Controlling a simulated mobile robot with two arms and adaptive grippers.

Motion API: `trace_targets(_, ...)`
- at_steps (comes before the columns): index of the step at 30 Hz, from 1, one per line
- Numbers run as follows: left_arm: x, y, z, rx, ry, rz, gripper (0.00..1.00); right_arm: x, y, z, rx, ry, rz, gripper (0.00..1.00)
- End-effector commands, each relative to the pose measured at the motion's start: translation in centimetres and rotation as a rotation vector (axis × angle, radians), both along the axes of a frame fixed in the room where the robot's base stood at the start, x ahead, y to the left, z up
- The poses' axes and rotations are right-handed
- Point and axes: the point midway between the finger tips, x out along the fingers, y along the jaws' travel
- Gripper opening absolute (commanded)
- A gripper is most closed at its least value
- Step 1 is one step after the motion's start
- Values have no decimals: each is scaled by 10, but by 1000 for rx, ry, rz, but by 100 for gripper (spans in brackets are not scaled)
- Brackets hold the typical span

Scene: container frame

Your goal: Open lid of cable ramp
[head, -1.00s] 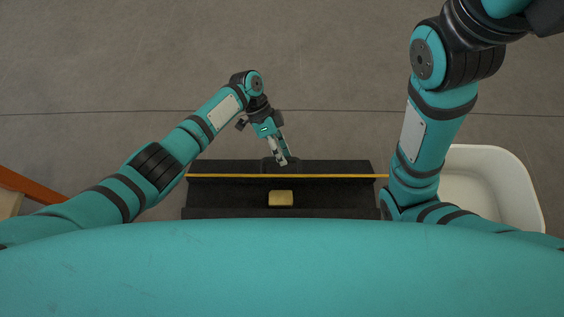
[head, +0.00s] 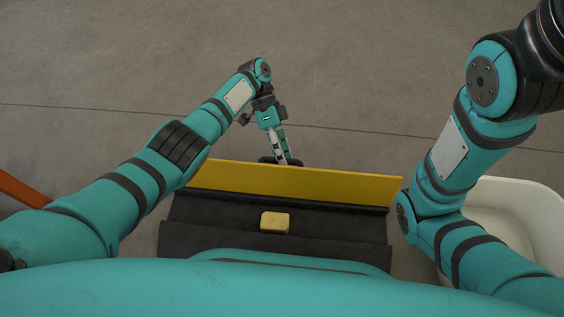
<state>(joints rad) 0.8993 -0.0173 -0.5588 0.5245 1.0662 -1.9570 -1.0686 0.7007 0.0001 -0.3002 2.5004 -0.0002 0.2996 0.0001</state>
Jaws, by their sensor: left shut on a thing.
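The black cable ramp (head: 215,212) lies on the floor below me. Its yellow lid (head: 340,184) stands raised along the ramp's far side, with its broad yellow face towards me. The open channel shows in front of the lid, and a small yellowish block (head: 274,222) sits in it. My left gripper (head: 288,160) is at the lid's far side, near the middle of its upper edge. It is shut on the lid; the lid partly hides its fingertips. My right arm is at the right, but its gripper is out of view.
A white bin (head: 522,205) stands to the right of the ramp, partly behind my right arm. An orange bar (head: 24,192) shows at the left edge. The grey floor (head: 350,80) beyond the ramp is clear.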

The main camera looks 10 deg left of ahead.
Motion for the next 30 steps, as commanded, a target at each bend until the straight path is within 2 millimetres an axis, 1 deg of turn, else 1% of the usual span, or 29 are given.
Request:
trace_targets(1,2,1,-12,11,-2,12,0,0,0,-9,0,0,0,40)
trace_targets(6,4,3,-11,14,15,14,0,0,0,-14,-1,-1,0,40)
trace_targets(18,5,4,-10,17,17,16,0,0,0,-14,-1,-1,0,40)
trace_targets(19,5,4,-10,17,17,17,21,0,0,-14,-1,-1,0,40)
trace_targets(23,5,4,-9,15,17,16,38,0,0,-14,-1,-1,0,40)
trace_targets(24,5,3,-9,14,17,15,40,0,0,-14,-1,-1,0,40)
trace_targets(30,5,2,-7,10,17,12,40,0,0,-13,0,-1,0,40)
